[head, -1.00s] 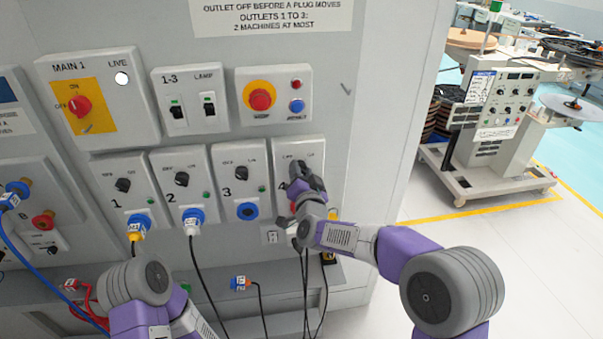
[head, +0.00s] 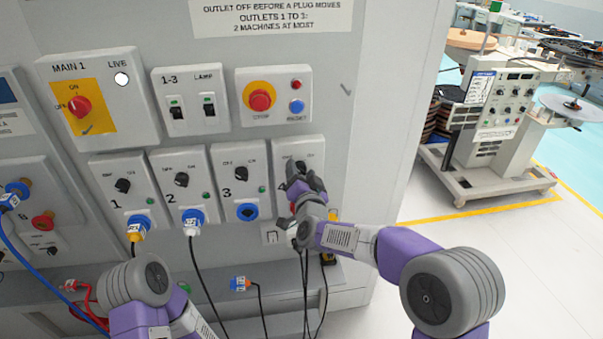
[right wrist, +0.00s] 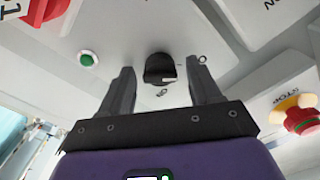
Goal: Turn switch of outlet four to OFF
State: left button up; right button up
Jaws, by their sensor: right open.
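The outlet four panel (head: 316,153) is the rightmost of the row of outlets in the head view. Its black switch knob (right wrist: 160,69) shows in the right wrist view, between the two grey fingers of my right gripper (right wrist: 161,80). The fingers are apart, with a gap on each side of the knob. In the head view my right gripper (head: 304,178) covers much of the panel, and the knob's setting is hard to read. A green lamp (right wrist: 88,58) and a red socket part (right wrist: 47,9) show beside the knob. My left gripper is out of view.
Outlets one (head: 105,178), two (head: 163,165) and three (head: 224,160) stand to the left, with cables plugged into one and two. A red stop button (head: 260,99) sits above. A blue plug (head: 240,284) lies on the ledge. A wheeled machine (head: 490,130) stands at right.

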jog(key=s+d, duration=0.1)
jog(key=s, duration=0.6)
jog(key=shift+s, duration=0.2)
jog(key=shift+d, duration=0.1)
